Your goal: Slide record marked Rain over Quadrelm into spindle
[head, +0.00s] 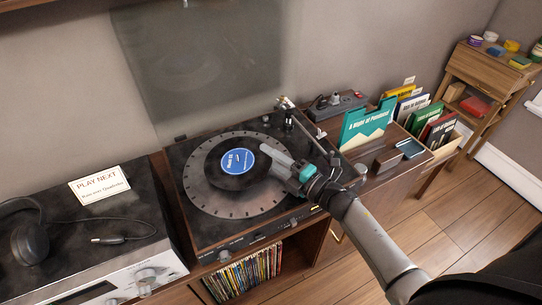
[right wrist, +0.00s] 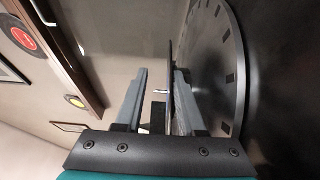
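A small black record with a blue label (head: 236,161) lies over the turntable platter (head: 205,203), set toward the back of it. The label print is too small to read surely. The spindle is hidden under the record. My right gripper (head: 277,158) is at the record's right edge. In the right wrist view, its fingers (right wrist: 160,80) stand apart with the record's thin edge (right wrist: 170,60) between them, close to the right finger. That finger lies between the record and the platter (right wrist: 225,60). My left gripper is not in view.
The tonearm (head: 305,125) stands behind my right gripper. A "PLAY NEXT" card (head: 99,185) and headphones (head: 32,240) are on the left unit. Record sleeves (head: 366,128) stand at right. More records (head: 245,274) fill the shelf below.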

